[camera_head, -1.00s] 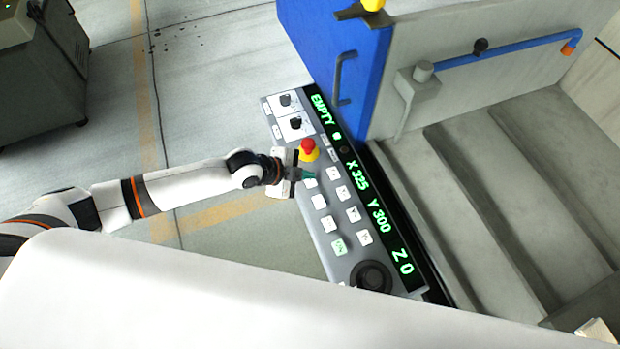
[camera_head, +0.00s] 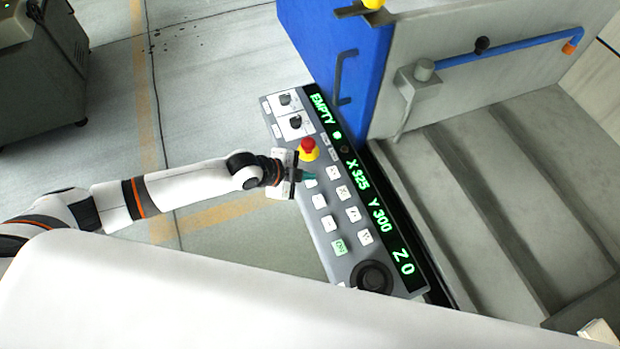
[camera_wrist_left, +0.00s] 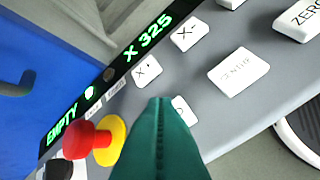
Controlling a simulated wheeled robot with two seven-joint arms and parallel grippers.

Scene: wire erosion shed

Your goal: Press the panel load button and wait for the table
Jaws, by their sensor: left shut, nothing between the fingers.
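The control panel (camera_head: 319,238) is a slanted grey console with white buttons and a green-lit display (camera_head: 352,168) reading EMPTY, X 325, Y 300, Z 0. My left gripper (camera_head: 309,176) is shut and empty, its teal fingertips over a white button just below the red emergency stop (camera_head: 308,146). In the left wrist view the shut teal fingers (camera_wrist_left: 162,105) cover much of a white button (camera_wrist_left: 183,111), so its label is hidden; I cannot tell whether they touch it. The CENTRE button (camera_wrist_left: 238,72) and an X+ button (camera_wrist_left: 147,70) show beside them. My right gripper is not in view.
The red stop with its yellow collar (camera_wrist_left: 117,135) is close beside the fingers. A blue door (camera_head: 335,55) with a handle stands behind the panel. The grey stepped bay (camera_head: 500,180) on the right looks bare. A dark cabinet (camera_head: 45,75) stands at far left.

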